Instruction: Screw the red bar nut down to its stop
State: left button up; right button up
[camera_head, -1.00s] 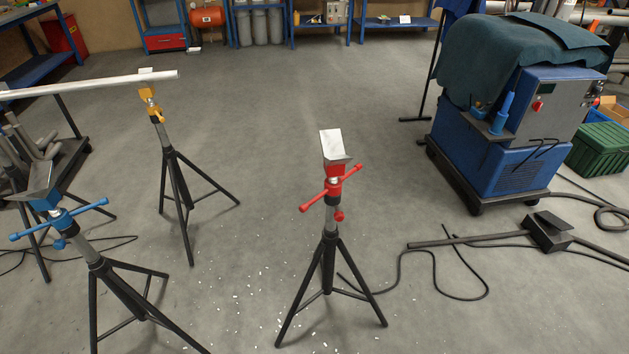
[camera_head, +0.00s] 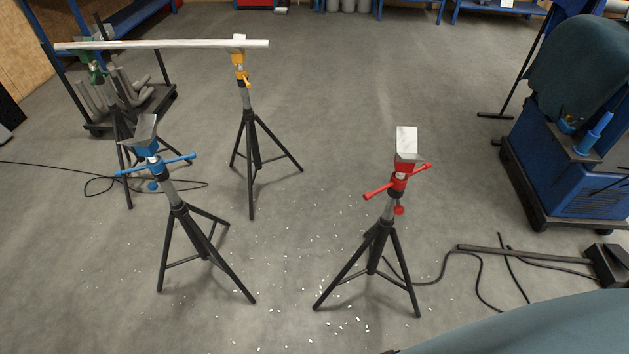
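The red bar nut (camera_head: 398,182) sits near the top of a black tripod stand (camera_head: 375,250) right of centre. Its two red handles stick out left and right, the right one higher. A pale V-shaped head (camera_head: 406,143) stands just above the nut, with a little bare grey post below it. A small red knob (camera_head: 399,210) hangs under the nut. Whether the nut touches its stop is too small to tell. Neither of my grippers is in view.
A blue-nut stand (camera_head: 155,165) is on the left. A yellow-nut stand (camera_head: 241,75) and a green-topped stand (camera_head: 96,74) support a long pale pipe (camera_head: 160,44). A blue machine (camera_head: 570,165), cables and a dark bar (camera_head: 525,257) lie right. White bits litter the floor.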

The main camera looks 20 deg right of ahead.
aim_at(394, 182)
jog(key=u, duration=0.4)
jog(key=i, duration=1.05)
jog(key=z, duration=1.45)
